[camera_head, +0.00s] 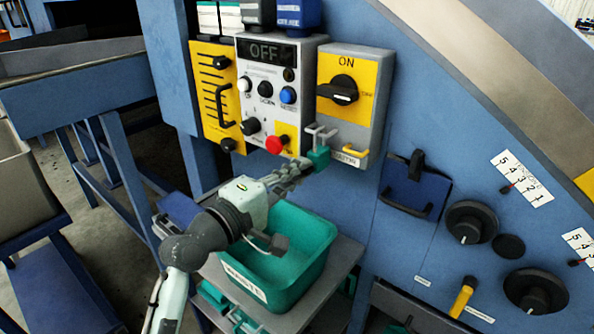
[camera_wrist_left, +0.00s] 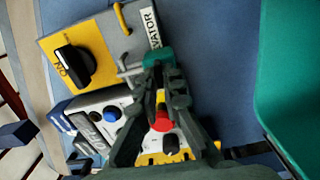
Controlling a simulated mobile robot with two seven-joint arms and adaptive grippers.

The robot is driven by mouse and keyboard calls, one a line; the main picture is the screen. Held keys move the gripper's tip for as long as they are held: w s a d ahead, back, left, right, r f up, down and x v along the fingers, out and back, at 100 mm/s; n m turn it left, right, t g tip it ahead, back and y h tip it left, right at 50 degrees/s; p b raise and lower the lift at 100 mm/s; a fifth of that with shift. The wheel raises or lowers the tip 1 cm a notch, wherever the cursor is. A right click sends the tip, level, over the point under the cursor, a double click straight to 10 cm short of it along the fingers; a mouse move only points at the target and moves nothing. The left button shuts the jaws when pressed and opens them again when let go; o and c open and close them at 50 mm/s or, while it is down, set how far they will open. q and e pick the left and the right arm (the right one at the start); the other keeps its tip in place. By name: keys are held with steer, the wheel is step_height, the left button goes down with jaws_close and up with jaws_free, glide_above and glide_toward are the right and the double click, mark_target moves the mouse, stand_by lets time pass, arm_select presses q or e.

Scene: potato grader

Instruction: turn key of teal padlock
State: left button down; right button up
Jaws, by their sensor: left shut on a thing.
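The teal padlock (camera_head: 319,157) hangs at the lower left corner of the yellow-faced ON switch box (camera_head: 365,80), by a grey hasp. In the left wrist view the padlock (camera_wrist_left: 158,60) shows at the fingertips. My left gripper (camera_head: 304,166) comes from the lower left and is shut at the padlock, its fingertips touching it. In the left wrist view the two fingers of the gripper (camera_wrist_left: 160,75) close in on the teal body. The key is hidden or too small to make out. My right gripper is not in view.
Left of the switch box is a control panel (camera_head: 257,75) with a red button (camera_head: 275,145) close to my left gripper. A teal bin (camera_head: 305,262) stands on a grey shelf below my arm. A dark blue holder (camera_head: 415,190) and black knobs are on the blue wall to the right.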

arm_select(q)
steer(key=shift+n, duration=0.4)
steer(key=c, duration=1.7)
jaws_free()
steer(key=v, duration=1.2)
